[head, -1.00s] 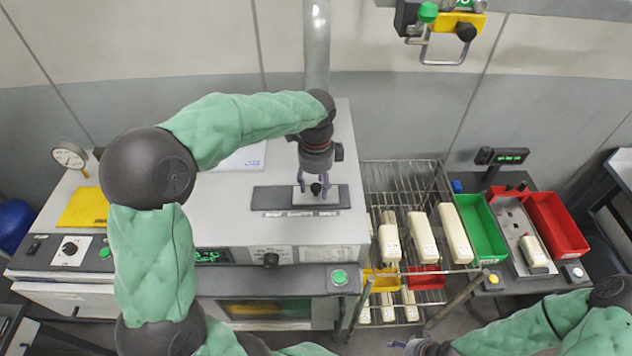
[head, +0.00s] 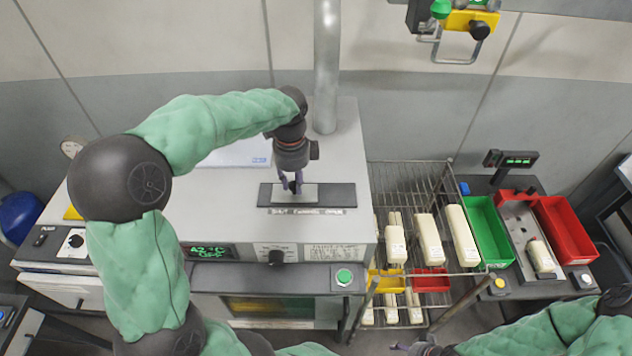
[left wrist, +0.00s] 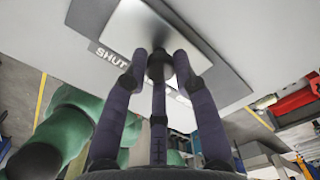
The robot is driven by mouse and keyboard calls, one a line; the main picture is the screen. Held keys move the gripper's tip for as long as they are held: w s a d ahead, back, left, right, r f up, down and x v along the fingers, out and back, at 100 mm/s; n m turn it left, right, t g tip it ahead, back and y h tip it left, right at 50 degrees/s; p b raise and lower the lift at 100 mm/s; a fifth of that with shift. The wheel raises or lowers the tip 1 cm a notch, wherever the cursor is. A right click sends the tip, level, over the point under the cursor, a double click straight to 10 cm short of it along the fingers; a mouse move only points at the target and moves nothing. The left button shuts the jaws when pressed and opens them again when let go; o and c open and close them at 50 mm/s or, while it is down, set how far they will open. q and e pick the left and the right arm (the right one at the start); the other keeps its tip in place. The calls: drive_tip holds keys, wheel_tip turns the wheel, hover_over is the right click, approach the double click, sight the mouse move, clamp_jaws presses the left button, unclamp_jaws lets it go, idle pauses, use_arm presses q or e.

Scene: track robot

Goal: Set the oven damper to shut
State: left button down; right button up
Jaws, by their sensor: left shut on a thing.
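The oven damper is a silver sliding plate (head: 310,193) with a dark knob (head: 295,187), set in a dark strip (head: 340,195) on the oven top. Labels run along the strip's front edge; the word SHUT reads clearly in the left wrist view (left wrist: 112,55), at the strip's left end. The plate lies in the left-middle part of the strip, with some bare strip left of it and more to its right. My left gripper (head: 293,183) points down, shut on the knob, which also shows between its fingers in the left wrist view (left wrist: 160,65). My right gripper (head: 418,346) is partly visible at the bottom edge.
A vertical flue pipe (head: 327,80) rises behind the damper. A white sheet (head: 240,153) lies on the oven top. A wire rack (head: 405,180) with several pale blocks stands right of the oven, then green (head: 490,230) and red bins (head: 560,228).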

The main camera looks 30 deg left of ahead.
sight(282, 192)
use_arm(q)
drive_tip(key=a, duration=0.1)
drive_tip(key=s+a, duration=0.1)
drive_tip(key=shift+s+a, duration=0.3)
drive_tip(key=c, duration=1.2)
unclamp_jaws()
drive_tip(key=shift+c, duration=0.2)
drive_tip(key=shift+o, duration=1.4)
drive_tip(key=shift+a, duration=0.15)
drive_tip(key=shift+r, duration=0.35)
wheel_tip(282, 192, up, 11)
drive_tip(key=shift+r, duration=0.15)
